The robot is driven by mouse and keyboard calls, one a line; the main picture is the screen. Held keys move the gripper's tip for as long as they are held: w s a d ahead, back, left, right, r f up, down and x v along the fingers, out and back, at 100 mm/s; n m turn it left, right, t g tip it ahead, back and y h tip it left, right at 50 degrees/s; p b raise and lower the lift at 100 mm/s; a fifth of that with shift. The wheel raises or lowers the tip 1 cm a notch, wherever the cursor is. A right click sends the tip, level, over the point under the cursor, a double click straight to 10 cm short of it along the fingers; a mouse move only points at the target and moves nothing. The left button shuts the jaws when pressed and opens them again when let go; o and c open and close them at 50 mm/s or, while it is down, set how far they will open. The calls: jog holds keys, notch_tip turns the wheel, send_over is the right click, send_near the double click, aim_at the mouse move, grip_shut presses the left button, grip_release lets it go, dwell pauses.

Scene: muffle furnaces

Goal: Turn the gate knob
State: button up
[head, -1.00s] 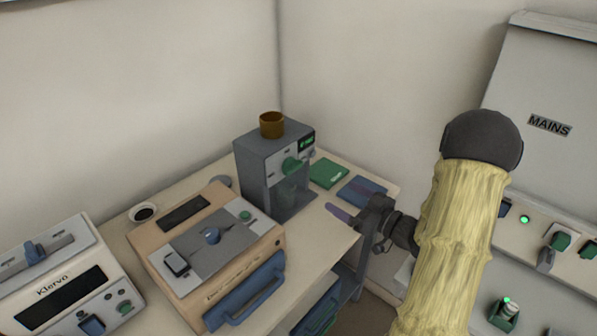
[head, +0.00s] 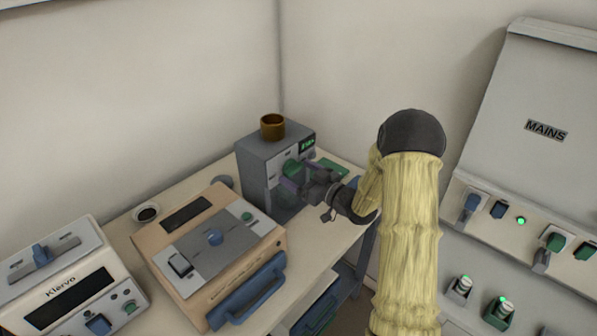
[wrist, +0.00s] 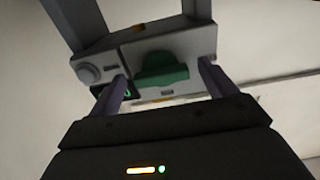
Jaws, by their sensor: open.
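A grey box-shaped machine (head: 265,160) stands at the back of the bench with a green knob (head: 291,167) on its front face and a lit green display (head: 307,144). My gripper (head: 300,178) is open in front of that face, with its purple fingers close to the knob. In the wrist view the green knob (wrist: 163,69) sits between the two spread fingers of my gripper (wrist: 161,75), nearer the camera's far side. I cannot tell whether the fingers touch it. The display is partly hidden by the left finger in the wrist view.
A brown cup (head: 271,127) stands on top of the machine. A beige furnace (head: 160,255) with a blue handle and a white Klervo unit (head: 70,285) are to the left. A MAINS panel (head: 545,131) with switches is at the right.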

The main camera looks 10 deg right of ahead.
jog(key=shift+w+a, duration=0.15)
jog(key=shift+w, duration=0.05)
jog(key=c, duration=1)
